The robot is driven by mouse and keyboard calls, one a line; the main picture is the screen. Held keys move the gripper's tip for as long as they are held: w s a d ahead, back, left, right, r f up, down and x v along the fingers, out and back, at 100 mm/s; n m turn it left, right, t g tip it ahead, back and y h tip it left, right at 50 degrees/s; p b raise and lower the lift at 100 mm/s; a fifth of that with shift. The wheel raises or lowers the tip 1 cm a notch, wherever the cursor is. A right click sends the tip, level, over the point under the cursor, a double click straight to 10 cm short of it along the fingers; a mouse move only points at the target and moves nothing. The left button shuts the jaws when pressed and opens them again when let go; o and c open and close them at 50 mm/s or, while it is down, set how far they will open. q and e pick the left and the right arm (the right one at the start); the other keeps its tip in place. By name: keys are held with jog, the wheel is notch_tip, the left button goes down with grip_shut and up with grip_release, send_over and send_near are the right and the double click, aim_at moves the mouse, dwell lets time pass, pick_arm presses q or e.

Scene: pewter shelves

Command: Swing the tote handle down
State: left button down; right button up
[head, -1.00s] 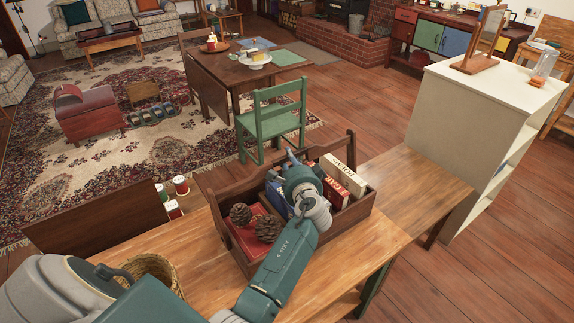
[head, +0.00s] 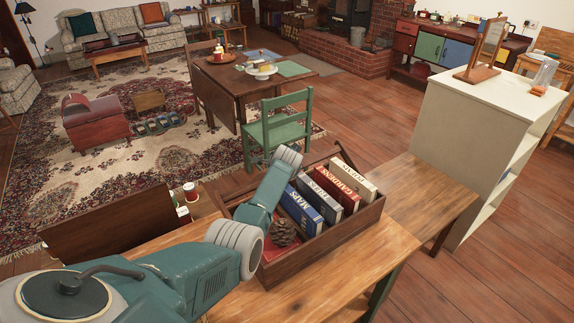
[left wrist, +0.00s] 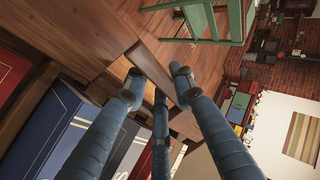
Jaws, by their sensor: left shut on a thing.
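The tote (head: 325,232) is a dark wooden open box on the wooden bench, holding books and a pine cone. Its wooden handle (left wrist: 152,66) shows in the left wrist view as a bar between my fingers. In the head view the handle is largely hidden by my left arm; it lies toward the tote's far side, tilted away from me. My left gripper (left wrist: 157,88) has three blue fingers and is shut on the handle. In the head view its fingers are mostly hidden behind my wrist, at the far side of the tote. My right gripper is out of view.
Several upright books (head: 348,186) and a pine cone (head: 282,233) sit in the tote. The bench (head: 432,190) is clear to its right. A green chair (head: 278,125) stands just beyond. A white shelf unit (head: 470,130) stands at the right. Small cans (head: 190,192) are beyond the bench.

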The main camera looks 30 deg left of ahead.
pick_arm(q)
jog(key=shift+w+a+f+b, duration=0.1)
jog(key=shift+a+f+b, duration=0.25)
jog(key=shift+f, duration=0.15)
jog(key=shift+a+f+b, duration=0.2)
jog(key=shift+f+b, duration=0.1)
jog(key=shift+f, duration=0.2)
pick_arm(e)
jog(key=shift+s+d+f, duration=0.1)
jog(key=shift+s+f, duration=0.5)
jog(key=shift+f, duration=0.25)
pick_arm(q)
jog(key=shift+f, duration=0.15)
